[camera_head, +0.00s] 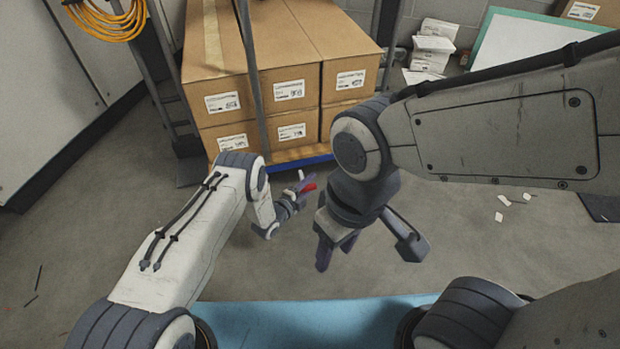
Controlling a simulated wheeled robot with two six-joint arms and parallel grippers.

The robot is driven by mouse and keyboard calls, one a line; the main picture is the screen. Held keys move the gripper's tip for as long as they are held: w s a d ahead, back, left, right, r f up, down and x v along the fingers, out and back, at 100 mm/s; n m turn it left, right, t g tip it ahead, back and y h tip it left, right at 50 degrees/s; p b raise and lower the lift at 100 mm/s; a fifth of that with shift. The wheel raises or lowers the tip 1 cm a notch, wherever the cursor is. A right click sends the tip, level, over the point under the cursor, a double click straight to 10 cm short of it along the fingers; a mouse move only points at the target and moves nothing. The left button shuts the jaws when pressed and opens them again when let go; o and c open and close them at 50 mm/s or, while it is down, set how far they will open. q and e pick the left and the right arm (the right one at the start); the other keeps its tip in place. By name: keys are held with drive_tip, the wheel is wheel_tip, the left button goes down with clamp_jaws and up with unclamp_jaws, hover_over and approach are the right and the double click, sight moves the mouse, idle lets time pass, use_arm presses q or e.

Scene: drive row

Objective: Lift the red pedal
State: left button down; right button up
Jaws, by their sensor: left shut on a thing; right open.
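My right gripper (366,247) hangs to the right of and below the pedal in the picture. Its two fingers are spread wide and nothing is between them.
Cardboard boxes (284,60) stand on a blue-edged base (300,163) behind the pedal. Paper scraps (503,200) lie on the floor at right. A blue surface (310,322) spans the bottom.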

use_arm(q)
drive_tip(key=shift+s+a+r+n+g+p, duration=0.35)
drive_tip(key=shift+n+g+p, duration=0.4)
drive_tip(key=shift+p, duration=0.45)
drive_tip(key=shift+s+d+r+n+g+y+p, duration=0.15)
drive_tip(key=shift+r+n+g+y+p, duration=0.2)
drive_tip(key=shift+n+g+p, duration=0.3)
drive_tip(key=shift+f, duration=0.15)
drive_tip(key=c, duration=0.6)
unclamp_jaws()
drive_tip(key=shift+d+r, duration=0.2)
drive_tip(key=shift+r, duration=0.1)
